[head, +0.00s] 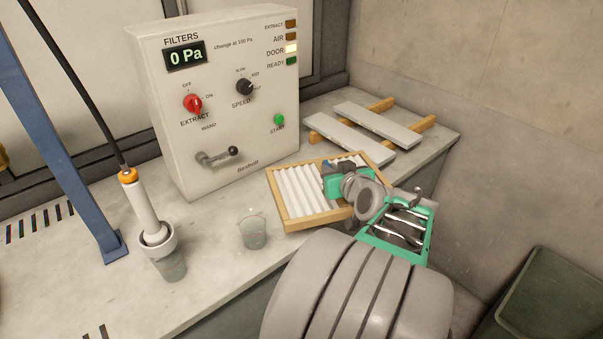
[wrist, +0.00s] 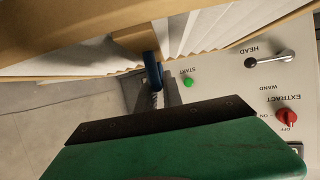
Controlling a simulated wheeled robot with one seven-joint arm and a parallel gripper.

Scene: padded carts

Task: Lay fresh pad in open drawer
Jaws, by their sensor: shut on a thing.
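A pleated white pad in a pale wooden frame (head: 295,198) is in front of the control box in the head view. My gripper (head: 334,172) reaches over its right part and is shut on it. In the wrist view the pad's wooden frame (wrist: 215,22) and white pleats fill the top, with a dark blue fingertip (wrist: 153,72) against the frame. I cannot tell whether the pad touches the counter. No open drawer can be made out; my arm hides part of the counter front.
The control box (head: 222,100) reads 0 Pa, with its DOOR lamp lit. Two grey slats (head: 376,124) lie across wooden bars at the back right. A glass (head: 253,233) and a wand in a holder (head: 145,215) stand left. A dark green panel or container (head: 550,300) is lower right.

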